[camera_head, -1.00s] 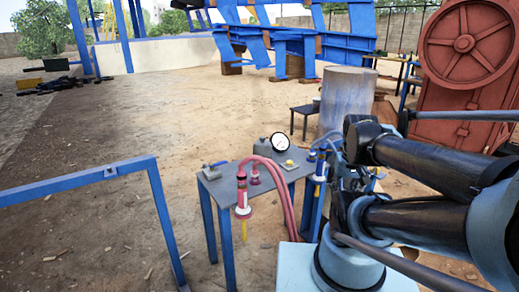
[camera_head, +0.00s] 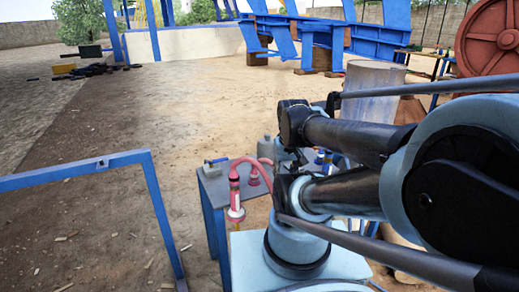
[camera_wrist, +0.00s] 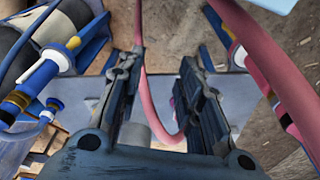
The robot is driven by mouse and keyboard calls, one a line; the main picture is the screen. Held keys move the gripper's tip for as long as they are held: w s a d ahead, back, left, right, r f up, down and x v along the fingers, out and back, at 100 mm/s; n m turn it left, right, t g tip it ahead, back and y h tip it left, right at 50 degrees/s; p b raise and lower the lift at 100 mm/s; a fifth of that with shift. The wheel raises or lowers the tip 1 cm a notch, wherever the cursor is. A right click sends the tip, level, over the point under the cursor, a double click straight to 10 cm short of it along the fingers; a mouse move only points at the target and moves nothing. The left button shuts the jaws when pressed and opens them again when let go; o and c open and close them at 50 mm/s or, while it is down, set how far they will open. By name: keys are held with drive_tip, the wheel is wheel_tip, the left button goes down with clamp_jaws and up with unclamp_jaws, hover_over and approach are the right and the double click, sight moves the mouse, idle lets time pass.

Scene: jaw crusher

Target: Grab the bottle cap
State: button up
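My gripper (camera_wrist: 160,62) is open in the wrist view, its two dark fingers apart. A red hose (camera_wrist: 150,105) passes behind the gap between the fingers; I see nothing clamped. I cannot pick out a bottle cap for certain in either view. In the head view a grey canister (camera_head: 265,148) stands at the back of a small grey table (camera_head: 213,182), partly behind my arm. My arm hides the table's right part, and my gripper cannot be made out there.
A red-handled torch-like tool (camera_head: 235,190) with a hose hangs at the table's front edge. Blue-and-white fittings (camera_wrist: 50,60) lie left of my fingers. A blue rail (camera_head: 80,170) stands left. A grey drum (camera_head: 372,85) stands behind my arm. Open ground lies beyond the table.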

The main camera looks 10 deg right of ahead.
drive_tip(key=o, duration=1.6)
drive_tip(key=shift+w+a+r+m, duration=0.1)
drive_tip(key=shift+w+r+m, duration=0.2)
drive_tip(key=shift+r, duration=0.35)
drive_tip(key=shift+w+a+r+m, duration=0.1)
drive_tip(key=shift+w+r+m, duration=0.15)
drive_tip(key=shift+r, duration=0.35)
drive_tip(key=w+r+m+g, duration=0.1)
drive_tip(key=w+r+m, duration=0.55)
drive_tip(key=w, duration=0.65)
drive_tip(key=m+g+y, duration=0.1)
drive_tip(key=m+g, duration=0.1)
drive_tip(key=m, duration=0.5)
approach(269, 140)
drive_tip(key=f, duration=0.7)
drive_tip(key=w+f, duration=0.1)
drive_tip(key=f, duration=0.2)
drive_tip(key=shift+a+f, duration=0.25)
drive_tip(key=shift+a, duration=0.1)
drive_tip(key=shift+s+a+f, duration=0.1)
drive_tip(key=shift+a+f, duration=0.05)
drive_tip(key=shift+f, duration=0.7)
drive_tip(key=shift+s+a+f, duration=0.1)
drive_tip(key=shift+f, duration=0.75)
drive_tip(key=shift+s+a+f, duration=0.1)
drive_tip(key=shift+a+f, duration=0.05)
drive_tip(key=shift+f, duration=0.7)
